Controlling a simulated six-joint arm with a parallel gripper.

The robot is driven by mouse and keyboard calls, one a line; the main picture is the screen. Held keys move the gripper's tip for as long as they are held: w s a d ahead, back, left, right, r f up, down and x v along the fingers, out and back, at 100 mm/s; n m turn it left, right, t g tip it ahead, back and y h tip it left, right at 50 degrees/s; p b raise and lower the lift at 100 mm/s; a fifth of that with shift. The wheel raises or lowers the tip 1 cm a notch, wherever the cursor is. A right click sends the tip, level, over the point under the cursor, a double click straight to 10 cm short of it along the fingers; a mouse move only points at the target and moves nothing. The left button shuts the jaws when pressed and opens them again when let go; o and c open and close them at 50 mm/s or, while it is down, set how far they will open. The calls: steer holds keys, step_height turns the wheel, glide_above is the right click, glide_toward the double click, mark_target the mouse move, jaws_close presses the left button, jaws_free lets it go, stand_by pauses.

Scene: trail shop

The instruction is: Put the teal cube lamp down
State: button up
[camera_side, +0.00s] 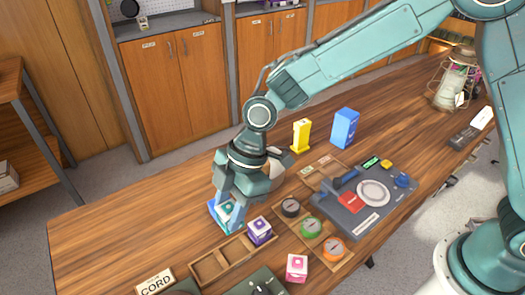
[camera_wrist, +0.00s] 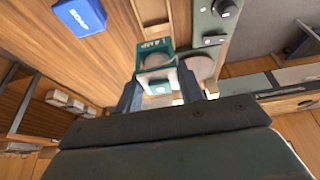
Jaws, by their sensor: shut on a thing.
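The teal cube lamp (camera_side: 226,218) is between the fingers of my gripper (camera_side: 232,205) in the side view, at the table's left part. The fingers cover part of it. In the wrist view the teal cube lamp (camera_wrist: 155,58) shows its open teal frame and pale front between my two fingertips (camera_wrist: 158,92). My gripper is shut on it. I cannot tell whether its underside touches the table.
A wooden tray (camera_side: 209,269) lies just in front, with a purple cube (camera_side: 259,231) at its right end. A pink cube (camera_side: 297,267) and a rack with black, green and orange discs (camera_side: 310,227) are to the right. A blue box (camera_side: 345,127) stands behind.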

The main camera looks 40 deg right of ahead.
steer(key=shift+f, duration=5.55)
steer(key=shift+f, duration=0.1)
steer(key=o, duration=1)
steer(key=v, duration=1.2)
